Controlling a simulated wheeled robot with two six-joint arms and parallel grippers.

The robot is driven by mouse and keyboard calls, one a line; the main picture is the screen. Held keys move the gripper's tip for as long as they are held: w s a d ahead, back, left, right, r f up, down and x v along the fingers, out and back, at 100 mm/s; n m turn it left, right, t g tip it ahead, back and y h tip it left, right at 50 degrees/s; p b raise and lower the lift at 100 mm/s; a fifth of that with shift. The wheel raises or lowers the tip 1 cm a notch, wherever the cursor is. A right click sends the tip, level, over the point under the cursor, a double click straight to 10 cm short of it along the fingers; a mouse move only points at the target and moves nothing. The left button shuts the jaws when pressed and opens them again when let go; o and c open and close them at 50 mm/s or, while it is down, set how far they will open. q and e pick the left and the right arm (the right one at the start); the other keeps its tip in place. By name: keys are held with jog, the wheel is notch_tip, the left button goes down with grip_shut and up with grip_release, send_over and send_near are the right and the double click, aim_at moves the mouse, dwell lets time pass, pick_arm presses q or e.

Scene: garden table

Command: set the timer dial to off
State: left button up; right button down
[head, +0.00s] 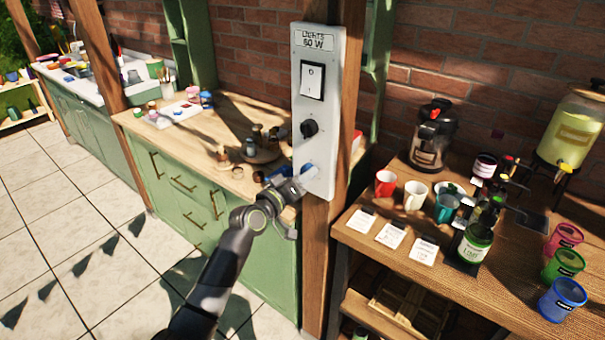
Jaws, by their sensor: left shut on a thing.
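A white control panel (321,60) is fixed upright on a wooden post. It has a label reading "LIGHTS 60 W", a black-framed rocker switch (312,80) and a black round knob (310,128) below it. At the bottom is a blue knob (307,168), partly hidden by my gripper. My left gripper (301,180) is at the panel's lower end, shut on the blue knob. No marking that names the timer dial is legible, and the blue knob's setting cannot be read. My right gripper is not in view.
Left of the post is a green cabinet (170,185) with a wooden top holding small jars and pots. Right of it is a wooden table (390,262) with mugs, cards, bottles, a drink dispenser (574,130) and coloured cups. The tiled floor at left is clear.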

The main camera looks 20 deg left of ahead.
pick_arm(q)
jog(key=shift+n+p, duration=0.8)
jog(key=shift+n, duration=1.3)
jog(key=o, duration=1)
jog(key=shift+s, duration=0.1)
jog(key=b+v, duration=0.1)
jog(key=v, duration=1.6)
jog(key=shift+s+a+b, duration=0.1)
jog(key=shift+b, duration=0.25)
